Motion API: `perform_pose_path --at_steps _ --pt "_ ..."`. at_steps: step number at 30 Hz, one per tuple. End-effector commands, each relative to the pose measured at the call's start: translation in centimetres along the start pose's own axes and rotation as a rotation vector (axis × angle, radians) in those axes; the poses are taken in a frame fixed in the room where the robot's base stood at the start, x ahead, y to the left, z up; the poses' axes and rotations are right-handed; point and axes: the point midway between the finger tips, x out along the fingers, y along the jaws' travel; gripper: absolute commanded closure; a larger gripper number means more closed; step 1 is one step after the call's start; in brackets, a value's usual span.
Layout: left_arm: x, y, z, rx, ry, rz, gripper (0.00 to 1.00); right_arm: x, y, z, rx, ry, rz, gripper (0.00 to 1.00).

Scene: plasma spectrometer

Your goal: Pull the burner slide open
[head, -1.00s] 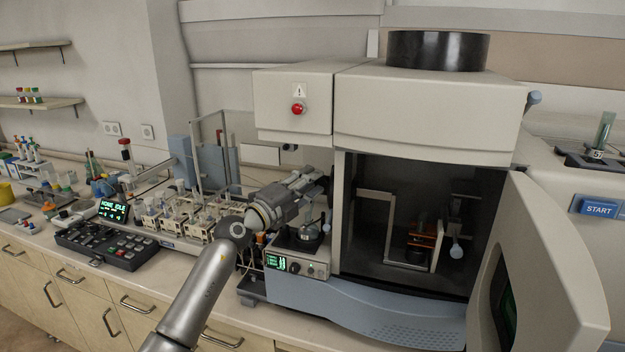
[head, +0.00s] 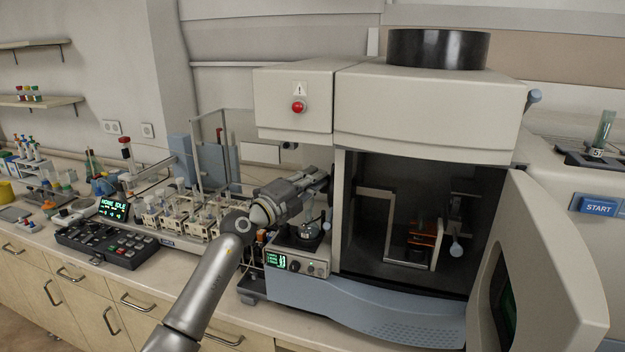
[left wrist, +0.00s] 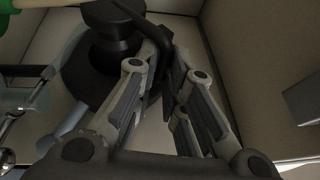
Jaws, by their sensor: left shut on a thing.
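The spectrometer's dark chamber (head: 385,240) is open at the front. Inside, a pale bracket (head: 389,222) and an orange part (head: 424,238) show; I cannot tell which part is the burner slide. My left gripper (head: 326,178) is at the left edge of the chamber, above the small control unit. In the left wrist view, my left gripper (left wrist: 166,62) is shut on a dark bar-like handle (left wrist: 150,22) that passes between its fingers. The head view hides this grip. My right gripper is not in view.
The chamber door (head: 548,270) stands open at the right. A control unit (head: 298,262) with a flask is just below my left gripper. A sample tray (head: 180,240) and a keypad (head: 105,242) lie to the left on the bench.

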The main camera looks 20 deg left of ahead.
Motion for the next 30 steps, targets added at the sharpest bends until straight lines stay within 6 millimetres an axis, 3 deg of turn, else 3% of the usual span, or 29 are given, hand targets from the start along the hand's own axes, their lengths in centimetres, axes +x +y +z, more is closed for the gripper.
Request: perform_pose_path --at_steps 5,18,30 --pt "-0.4 0.2 1.1 0.01 -0.003 0.001 1.0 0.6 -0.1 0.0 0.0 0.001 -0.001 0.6" --pt "-3.3 0.4 7.9 0.014 -0.006 0.001 1.0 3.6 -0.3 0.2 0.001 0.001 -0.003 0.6" --pt "-3.8 0.1 9.1 0.012 -0.003 -0.001 1.0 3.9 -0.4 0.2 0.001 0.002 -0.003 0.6"
